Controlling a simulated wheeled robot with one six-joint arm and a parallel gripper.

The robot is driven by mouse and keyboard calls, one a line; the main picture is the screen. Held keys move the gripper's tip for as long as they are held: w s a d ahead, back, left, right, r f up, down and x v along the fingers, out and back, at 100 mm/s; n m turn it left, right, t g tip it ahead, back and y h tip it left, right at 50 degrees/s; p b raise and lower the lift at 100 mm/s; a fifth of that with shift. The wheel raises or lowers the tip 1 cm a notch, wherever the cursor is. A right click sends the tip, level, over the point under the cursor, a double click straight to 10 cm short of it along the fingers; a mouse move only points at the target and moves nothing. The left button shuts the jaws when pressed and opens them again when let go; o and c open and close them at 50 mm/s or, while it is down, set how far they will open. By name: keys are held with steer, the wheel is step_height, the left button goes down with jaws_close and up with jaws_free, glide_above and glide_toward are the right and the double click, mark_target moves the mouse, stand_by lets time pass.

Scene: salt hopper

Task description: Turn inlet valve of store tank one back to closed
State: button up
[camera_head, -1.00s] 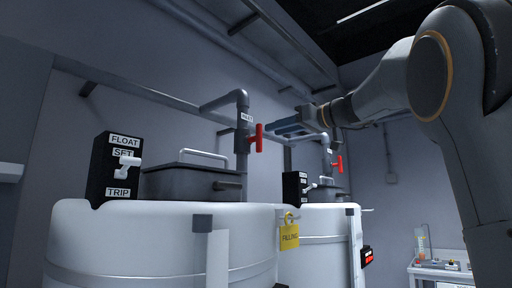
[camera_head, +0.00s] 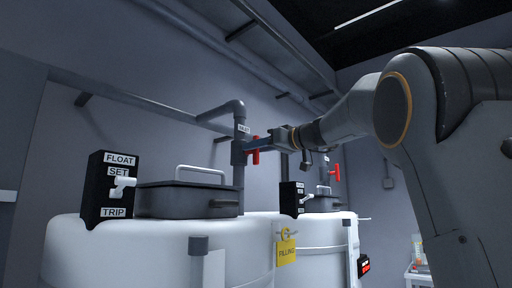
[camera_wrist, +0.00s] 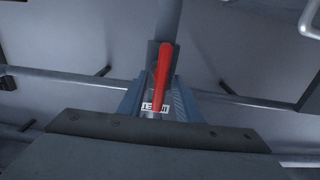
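The red valve handle (camera_head: 256,157) is on the grey vertical pipe (camera_head: 239,172) above the nearer white tank (camera_head: 130,248). In the wrist view the red handle (camera_wrist: 163,70) runs nearly upright in the picture. My gripper (camera_head: 262,144) is at this handle, its blue fingers partly overlapping it in the head view. In the wrist view the fingers of my gripper (camera_wrist: 157,90) are apart, one on each side of the handle, with gaps showing. Whether either finger touches it cannot be told. A small white label (camera_head: 244,128) is on the pipe by the valve.
A second red handle (camera_head: 336,172) is at the further tank (camera_head: 320,235). A black float box (camera_head: 108,187) and a grey hatch (camera_head: 185,200) sit on the nearer tank. A yellow tag (camera_head: 286,252) hangs between the tanks. The wall is close behind the pipe.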

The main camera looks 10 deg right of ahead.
jaws_close()
steer(key=shift+m+b, duration=0.35)
steer(key=shift+m, duration=0.05)
steer(key=shift+w+d+f+m+b, duration=0.1)
steer(key=shift+m+b, duration=0.6)
steer(key=shift+m, duration=0.2)
steer(key=m+b, duration=0.1)
steer(key=m, duration=0.2)
steer(key=shift+w+d+m, duration=0.1)
steer(key=shift+m, duration=0.3)
steer(key=m, duration=1)
steer(key=shift+w+d+f+m, duration=0.1)
steer(key=shift+d+f+m, duration=0.1)
steer(key=shift+f+m, duration=0.2)
